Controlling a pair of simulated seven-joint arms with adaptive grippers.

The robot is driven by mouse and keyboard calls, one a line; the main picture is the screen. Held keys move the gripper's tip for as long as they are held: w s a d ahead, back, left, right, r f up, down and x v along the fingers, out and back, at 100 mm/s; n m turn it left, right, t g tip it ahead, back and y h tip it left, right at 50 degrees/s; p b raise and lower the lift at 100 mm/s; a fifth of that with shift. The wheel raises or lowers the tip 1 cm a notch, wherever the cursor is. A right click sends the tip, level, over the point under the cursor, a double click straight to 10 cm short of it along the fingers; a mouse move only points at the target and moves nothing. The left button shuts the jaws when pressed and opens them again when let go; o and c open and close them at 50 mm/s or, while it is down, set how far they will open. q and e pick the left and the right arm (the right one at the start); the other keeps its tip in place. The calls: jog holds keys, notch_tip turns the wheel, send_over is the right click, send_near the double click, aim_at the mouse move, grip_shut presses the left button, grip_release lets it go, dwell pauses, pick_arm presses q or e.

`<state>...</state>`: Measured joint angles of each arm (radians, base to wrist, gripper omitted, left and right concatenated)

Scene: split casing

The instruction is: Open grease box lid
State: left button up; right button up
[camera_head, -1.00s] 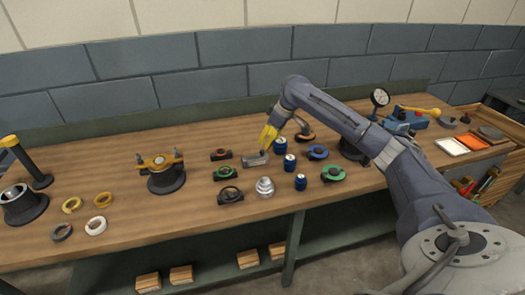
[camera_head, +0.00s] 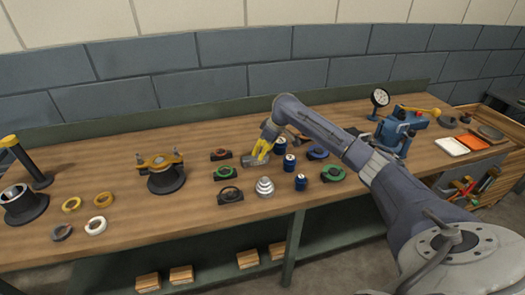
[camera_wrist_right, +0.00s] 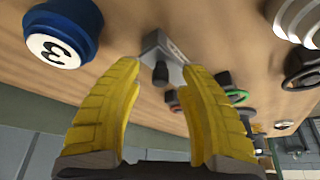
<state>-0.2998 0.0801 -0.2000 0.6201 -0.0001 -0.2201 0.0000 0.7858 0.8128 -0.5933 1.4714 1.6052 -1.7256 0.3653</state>
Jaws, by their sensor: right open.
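A small grey metal box, which looks like the grease box (camera_head: 251,161), sits on the bench among small parts. In the right wrist view the grey box (camera_wrist_right: 158,45) shows a dark knob (camera_wrist_right: 160,73) on its near side. My right gripper (camera_head: 259,153) has yellow fingers and is at the box, partly covering it. In the wrist view the right gripper (camera_wrist_right: 162,75) is open, with the knob between the fingertips. I cannot tell whether the fingers touch it. My left gripper is not in view.
Blue jars (camera_head: 289,162) stand close to the right; one, numbered 3 (camera_wrist_right: 62,35), is near a finger. Black housings with red (camera_head: 221,154) and green (camera_head: 222,172) rings lie left, a stepped silver piece (camera_head: 265,187) in front. A clamp fixture (camera_head: 163,174) stands farther left.

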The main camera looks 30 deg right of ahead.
grip_shut()
jog(key=shift+d+r, duration=0.1)
jog(key=shift+d, duration=0.05)
dwell(0.4)
